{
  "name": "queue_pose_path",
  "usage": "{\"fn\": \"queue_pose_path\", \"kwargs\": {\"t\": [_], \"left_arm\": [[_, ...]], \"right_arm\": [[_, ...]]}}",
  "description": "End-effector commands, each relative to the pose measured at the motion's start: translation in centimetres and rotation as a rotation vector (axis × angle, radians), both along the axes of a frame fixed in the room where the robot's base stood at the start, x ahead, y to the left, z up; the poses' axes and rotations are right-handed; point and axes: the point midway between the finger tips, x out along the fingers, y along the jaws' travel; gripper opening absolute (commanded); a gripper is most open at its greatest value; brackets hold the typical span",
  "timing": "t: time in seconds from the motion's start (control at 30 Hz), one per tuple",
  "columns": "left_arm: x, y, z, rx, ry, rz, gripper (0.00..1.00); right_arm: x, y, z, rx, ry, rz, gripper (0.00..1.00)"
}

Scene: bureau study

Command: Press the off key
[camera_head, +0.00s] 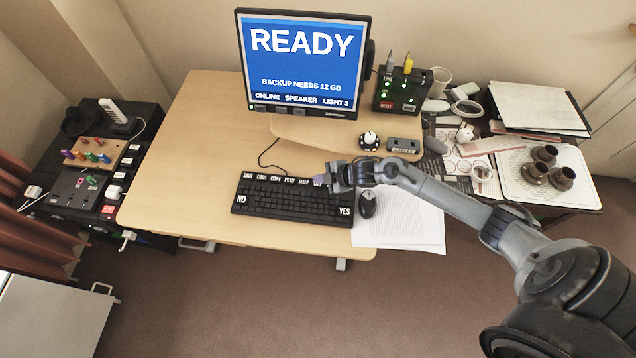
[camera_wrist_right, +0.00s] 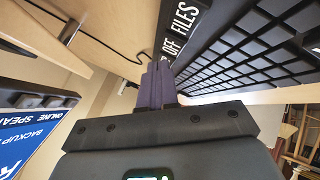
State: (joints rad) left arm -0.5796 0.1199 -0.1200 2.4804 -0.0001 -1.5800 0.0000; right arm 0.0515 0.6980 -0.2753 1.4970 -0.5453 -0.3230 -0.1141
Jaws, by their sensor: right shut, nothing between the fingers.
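The black keyboard (camera_head: 290,203) lies on the wooden desk, with a row of white-lettered keys along its back edge and NO and YES keys at its front corners. In the right wrist view, the OFF key (camera_wrist_right: 175,47) shows beside the FILES key (camera_wrist_right: 185,18). My right gripper (camera_head: 320,182) is over the right end of the labelled row and hides part of it. Its fingers also show in the right wrist view (camera_wrist_right: 158,66), shut and empty, with their tips close to the OFF key. I cannot tell whether they touch it. My left gripper is not in view.
A monitor (camera_head: 303,62) reading READY stands at the back. A mouse (camera_head: 367,204) and papers (camera_head: 405,222) are right of the keyboard, under my right arm. A black switch box (camera_head: 402,90) and a knob (camera_head: 369,139) stand behind. The desk's left side (camera_head: 190,150) is clear.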

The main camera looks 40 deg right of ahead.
Motion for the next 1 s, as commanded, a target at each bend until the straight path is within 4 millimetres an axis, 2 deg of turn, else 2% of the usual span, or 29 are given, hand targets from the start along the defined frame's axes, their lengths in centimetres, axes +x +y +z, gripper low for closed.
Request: {"fn": "queue_pose_path", "kwargs": {"t": [1.0], "left_arm": [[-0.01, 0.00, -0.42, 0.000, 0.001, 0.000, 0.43]], "right_arm": [[0.01, -0.01, -0.85, 0.000, 0.000, 0.000, 0.00]]}}
